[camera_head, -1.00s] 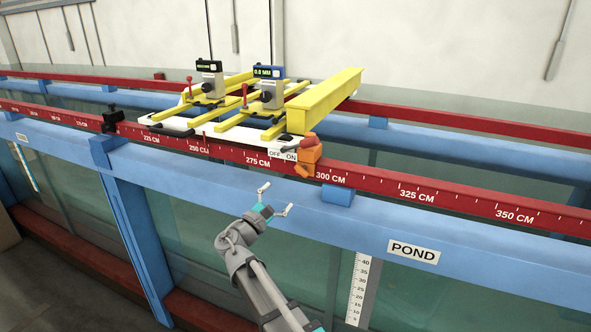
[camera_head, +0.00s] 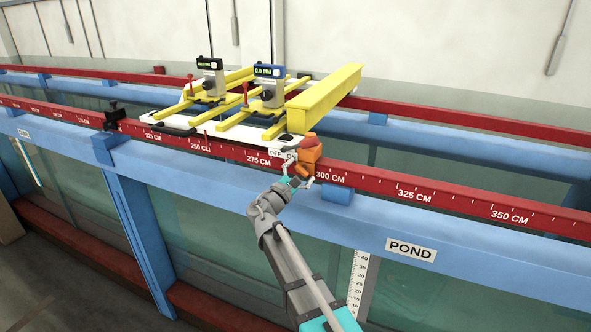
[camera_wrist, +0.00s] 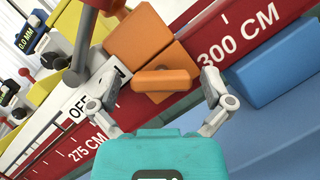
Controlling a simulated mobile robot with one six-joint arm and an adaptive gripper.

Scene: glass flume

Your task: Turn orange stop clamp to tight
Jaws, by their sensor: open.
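The orange stop clamp (camera_head: 309,156) sits on the red rail (camera_head: 372,184) just left of the 300 CM mark. It also shows in the wrist view (camera_wrist: 140,42), with an orange knob (camera_wrist: 165,81) on its near side. My gripper (camera_head: 299,177) is at the clamp's near face. In the wrist view the open fingers (camera_wrist: 163,100) stand on either side of the knob, with a gap on the left. The right fingertip is close to the knob's right end; I cannot tell whether it touches. A red-tipped lever (camera_head: 303,142) sits at the top of the clamp.
A white carriage (camera_head: 177,124) with yellow beams and two gauges stands on the rails left of the clamp. Its OFF/ON switch panel (camera_head: 281,152) is right beside the clamp. A blue block (camera_head: 338,193) juts below the rail. Open space lies in front of the flume.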

